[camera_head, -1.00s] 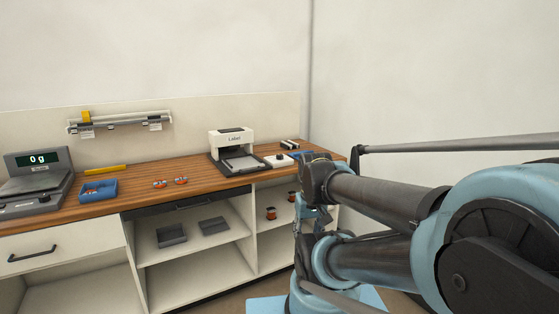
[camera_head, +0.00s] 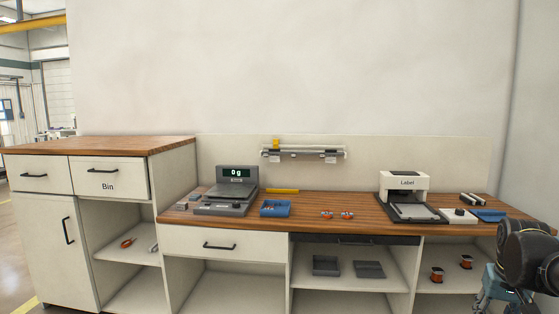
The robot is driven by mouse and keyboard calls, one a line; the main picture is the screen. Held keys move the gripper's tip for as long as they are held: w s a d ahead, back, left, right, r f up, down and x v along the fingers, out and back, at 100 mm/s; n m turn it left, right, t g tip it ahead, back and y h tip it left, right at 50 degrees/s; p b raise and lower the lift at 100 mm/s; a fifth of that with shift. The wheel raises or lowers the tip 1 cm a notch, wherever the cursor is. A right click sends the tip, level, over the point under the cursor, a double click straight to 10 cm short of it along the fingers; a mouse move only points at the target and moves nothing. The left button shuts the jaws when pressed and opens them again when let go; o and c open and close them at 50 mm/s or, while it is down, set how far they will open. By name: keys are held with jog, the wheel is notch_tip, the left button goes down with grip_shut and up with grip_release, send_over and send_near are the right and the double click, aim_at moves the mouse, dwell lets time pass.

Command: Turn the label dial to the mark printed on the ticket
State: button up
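The label machine (camera_head: 404,182), a white press marked "Label", stands at the right of the worktop on a dark base with a pale plate. Just right of it is a small white box (camera_head: 459,216) with a dark round knob on top, which may be the dial; its marks are too small to read. I cannot pick out a ticket with a readable mark. Dark and teal parts of my arm (camera_head: 525,255) show at the right edge, in front of the bench's right end. My gripper's fingers cannot be made out.
On the wooden worktop are a scale (camera_head: 234,189) reading 0 g, a blue tray (camera_head: 275,209), small orange-red parts (camera_head: 327,215) and a blue item (camera_head: 489,215). Grey trays (camera_head: 326,265) and copper spools (camera_head: 437,275) sit on shelves below. A taller cabinet with a "Bin" drawer (camera_head: 109,180) stands left.

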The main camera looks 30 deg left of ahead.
dwell(0.4)
jog(key=shift+o, duration=1.3)
